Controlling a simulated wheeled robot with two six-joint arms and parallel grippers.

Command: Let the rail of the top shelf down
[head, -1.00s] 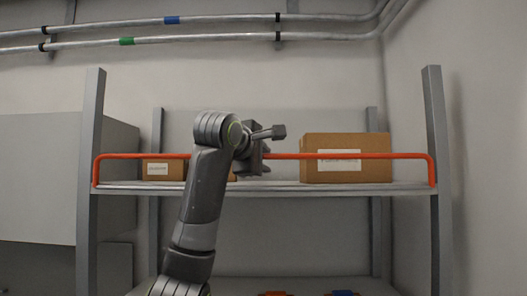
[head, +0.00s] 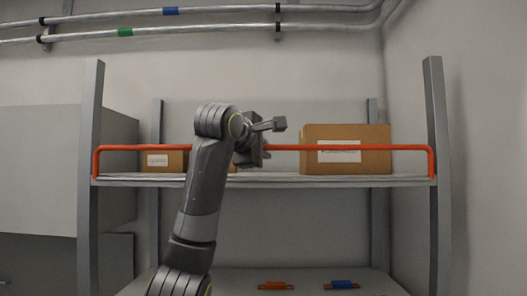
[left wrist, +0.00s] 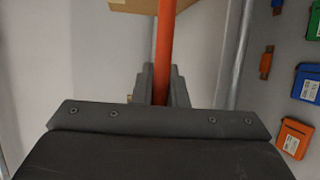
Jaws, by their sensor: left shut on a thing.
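The orange rail (head: 410,149) of the top shelf (head: 300,182) stands raised along the shelf's front edge, its ends bent down at both front posts. My left gripper (head: 252,150) is at the rail, left of its middle. In the left wrist view the rail (left wrist: 164,40) runs between the fingers of my left gripper (left wrist: 163,88), which are shut on it. My arm hides a stretch of the rail in the head view. My right gripper is not in view.
On the top shelf, a large cardboard box (head: 362,162) stands right and a smaller one (head: 163,161) left, behind the rail. Orange (head: 276,286) and blue (head: 341,285) items lie on the lower shelf. A grey cabinet (head: 50,180) stands left. A wall is close at right.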

